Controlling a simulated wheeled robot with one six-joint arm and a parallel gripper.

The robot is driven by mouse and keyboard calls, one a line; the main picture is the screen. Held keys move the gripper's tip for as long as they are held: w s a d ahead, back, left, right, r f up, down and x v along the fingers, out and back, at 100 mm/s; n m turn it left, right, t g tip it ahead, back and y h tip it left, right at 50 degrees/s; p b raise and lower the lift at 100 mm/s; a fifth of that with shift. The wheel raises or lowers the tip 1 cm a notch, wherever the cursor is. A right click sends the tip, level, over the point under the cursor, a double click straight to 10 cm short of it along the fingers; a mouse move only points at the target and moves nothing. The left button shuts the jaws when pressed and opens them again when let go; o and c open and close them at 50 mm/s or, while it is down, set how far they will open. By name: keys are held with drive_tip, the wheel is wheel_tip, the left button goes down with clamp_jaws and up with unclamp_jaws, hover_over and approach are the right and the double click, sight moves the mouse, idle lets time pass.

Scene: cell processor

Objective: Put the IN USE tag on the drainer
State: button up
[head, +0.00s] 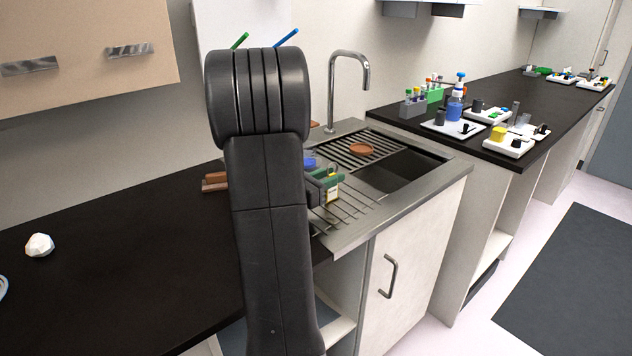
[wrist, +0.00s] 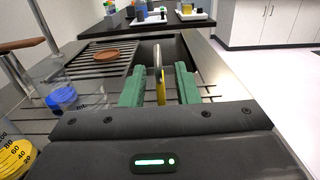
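The yellow and white tag (head: 332,194) is at the drainer, partly hidden by my gripper; its lettering is too small to read. In the wrist view the tag (wrist: 161,88) shows edge-on as a thin yellow strip with a grey loop at its top. My gripper (wrist: 160,88) has green fingers standing on either side of it, with a visible gap on both sides. I cannot tell whether the tag rests on the bars. The ribbed metal drainer (head: 352,213) lies under my gripper (head: 328,180), beside the sink basin.
A brown disc (head: 361,149) lies on the ribs at the back. Blue (wrist: 62,97) and yellow (wrist: 14,158) graduated vessels stand left of my gripper in the wrist view. A tap (head: 333,90) rises behind the sink. A white lump (head: 39,245) lies on the dark counter.

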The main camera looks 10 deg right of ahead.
drive_tip(key=shift+s+a, duration=0.15)
drive_tip(key=shift+a, duration=0.15)
drive_tip(key=v, duration=1.1)
drive_tip(key=shift+s+a+r, duration=0.1)
